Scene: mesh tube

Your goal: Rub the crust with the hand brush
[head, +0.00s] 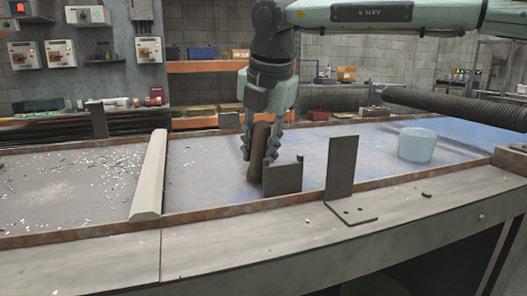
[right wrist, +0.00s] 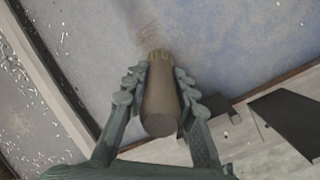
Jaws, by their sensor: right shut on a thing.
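My right gripper (head: 258,155) is shut on the brown hand brush (head: 262,138), whose handle stands nearly upright over the bluish mesh-like surface. The right wrist view shows the brush handle (right wrist: 160,100) between both fingers (right wrist: 161,82), with its far end at the surface. A faint brownish patch (right wrist: 150,28) lies just beyond the brush end; I cannot tell whether it is the crust or a shadow. My left gripper is not in view.
A low metal bracket (head: 283,178) stands close right of the brush, and a taller one (head: 340,168) on the front ledge. A pale bar (head: 150,178) crosses the bed; white chips (head: 60,180) lie left of it. A pale blue tub (head: 416,146) stands right. The surface between is clear.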

